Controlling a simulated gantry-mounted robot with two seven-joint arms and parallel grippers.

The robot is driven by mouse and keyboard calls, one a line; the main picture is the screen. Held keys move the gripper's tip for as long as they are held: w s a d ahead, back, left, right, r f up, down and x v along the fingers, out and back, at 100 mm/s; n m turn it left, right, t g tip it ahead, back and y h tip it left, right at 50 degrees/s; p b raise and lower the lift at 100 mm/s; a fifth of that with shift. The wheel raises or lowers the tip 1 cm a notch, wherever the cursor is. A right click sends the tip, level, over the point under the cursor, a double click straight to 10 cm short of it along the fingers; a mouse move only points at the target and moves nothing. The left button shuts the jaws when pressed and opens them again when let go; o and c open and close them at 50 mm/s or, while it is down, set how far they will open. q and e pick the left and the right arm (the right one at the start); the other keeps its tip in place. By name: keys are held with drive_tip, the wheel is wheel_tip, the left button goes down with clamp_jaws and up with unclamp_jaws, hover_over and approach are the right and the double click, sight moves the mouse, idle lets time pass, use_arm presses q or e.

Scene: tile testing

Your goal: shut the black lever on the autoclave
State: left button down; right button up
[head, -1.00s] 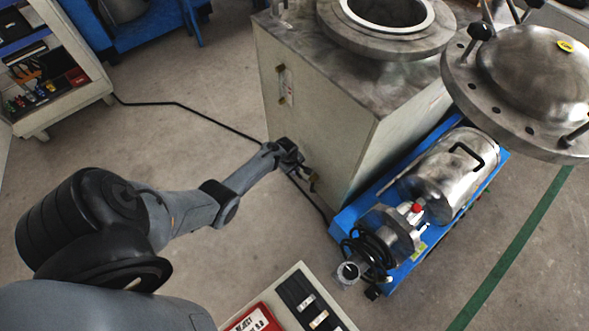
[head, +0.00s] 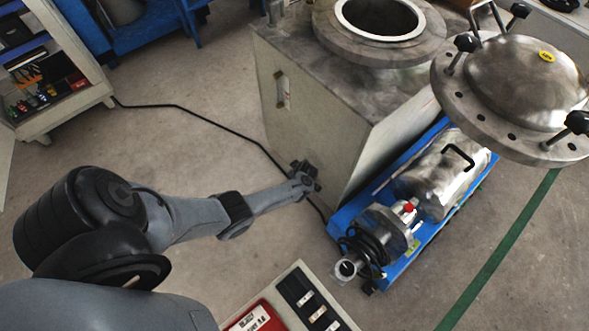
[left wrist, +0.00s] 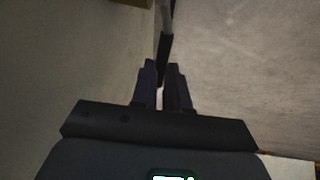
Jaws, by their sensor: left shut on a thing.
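The autoclave (head: 312,120) is a large pale grey cabinet with a round metal opening (head: 392,16) on top. Its domed lid (head: 530,80) is swung off to the right, uncovering the opening. My left gripper (head: 307,172) is low at the cabinet's side, near its bottom corner. In the left wrist view, the black lever (left wrist: 164,48) runs down between the two dark fingers of my left gripper (left wrist: 164,72), which is shut on it. In the head view the lever is hidden or too small to make out. My right gripper is out of view.
A blue pump cart (head: 400,250) with a metal tank stands close right of the autoclave. A black cable (head: 215,124) crosses the floor to the cabinet. A tray with a red reject label (head: 255,318) is at the bottom. Open floor lies left of the autoclave.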

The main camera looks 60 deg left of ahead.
use_arm(q)
drive_tip(key=shift+d+r+y, duration=0.15)
drive_tip(key=shift+d+y, duration=0.2)
drive_tip(key=shift+y, duration=0.25)
drive_tip(key=c, duration=1.1)
unclamp_jaws()
drive_tip(key=shift+r, duration=0.15)
drive_tip(key=shift+d+r, duration=0.15)
drive_tip(key=shift+r, duration=0.05)
drive_tip(key=shift+p+v, duration=3.75)
drive_tip(key=shift+v, duration=1.3)
drive_tip(key=shift+w+d+f, duration=0.1)
